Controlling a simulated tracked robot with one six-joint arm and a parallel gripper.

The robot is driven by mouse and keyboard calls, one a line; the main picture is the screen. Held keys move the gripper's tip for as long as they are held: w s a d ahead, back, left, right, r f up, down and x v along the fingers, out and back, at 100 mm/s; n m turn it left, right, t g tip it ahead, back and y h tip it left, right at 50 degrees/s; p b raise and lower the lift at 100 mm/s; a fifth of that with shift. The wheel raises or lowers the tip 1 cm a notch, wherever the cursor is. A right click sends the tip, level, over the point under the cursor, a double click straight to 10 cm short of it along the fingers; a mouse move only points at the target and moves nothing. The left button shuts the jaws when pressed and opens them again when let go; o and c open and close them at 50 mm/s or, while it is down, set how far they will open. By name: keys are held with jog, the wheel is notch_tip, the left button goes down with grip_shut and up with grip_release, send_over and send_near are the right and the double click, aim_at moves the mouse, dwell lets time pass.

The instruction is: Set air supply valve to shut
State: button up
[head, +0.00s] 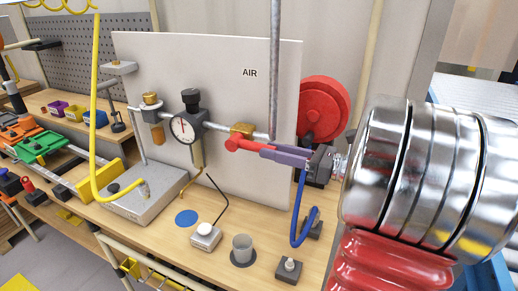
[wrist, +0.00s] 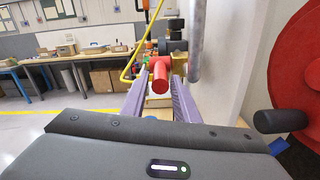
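The air supply valve has a brass body (head: 243,130) on the horizontal pipe in front of the white panel marked AIR. Its red lever (head: 240,145) points right in the head view, roughly along the pipe. In the wrist view the red lever (wrist: 161,76) points toward the camera. My gripper (head: 267,151) reaches in from the right, its purple fingers at the lever's free end. In the wrist view my gripper (wrist: 160,84) is open, with the lever's end between the fingertips and gaps visible on both sides. The far part of the valve is largely hidden there.
A grey vertical pipe (head: 275,70) stands close by the fingers. A round gauge (head: 183,128) sits left of the valve. A red wheel (head: 322,108) is right of the panel. A blue hose (head: 305,228), a grey cup (head: 242,249) and small blocks occupy the bench.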

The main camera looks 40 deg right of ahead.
aim_at(241, 144)
jog(key=shift+x, duration=2.15)
grip_shut()
